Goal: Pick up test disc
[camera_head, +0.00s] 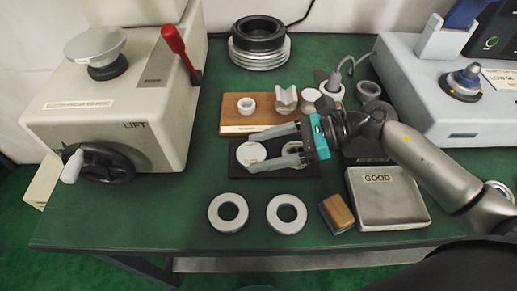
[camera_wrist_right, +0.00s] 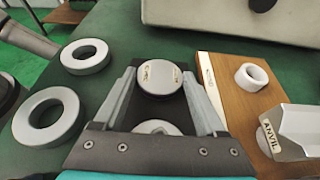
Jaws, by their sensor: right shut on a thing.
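A round pale disc with a small label (camera_head: 251,153) is at the left end of a black mat (camera_head: 283,170); I take it for the test disc, though the label is too small to read. My right gripper (camera_head: 248,152) reaches in from the right with one finger on each side of this disc, shut on it. In the right wrist view the labelled disc (camera_wrist_right: 160,77) sits between the two fingertips. A second disc (camera_wrist_right: 157,127) lies nearer the palm, partly hidden by the gripper. My left gripper is not in view.
Two steel rings (camera_head: 228,212) (camera_head: 287,214) lie at the front of the green table. A wood-topped block (camera_head: 338,213) and the GOOD tray (camera_head: 388,200) are to their right. The LIFT machine (camera_head: 125,110) stands left.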

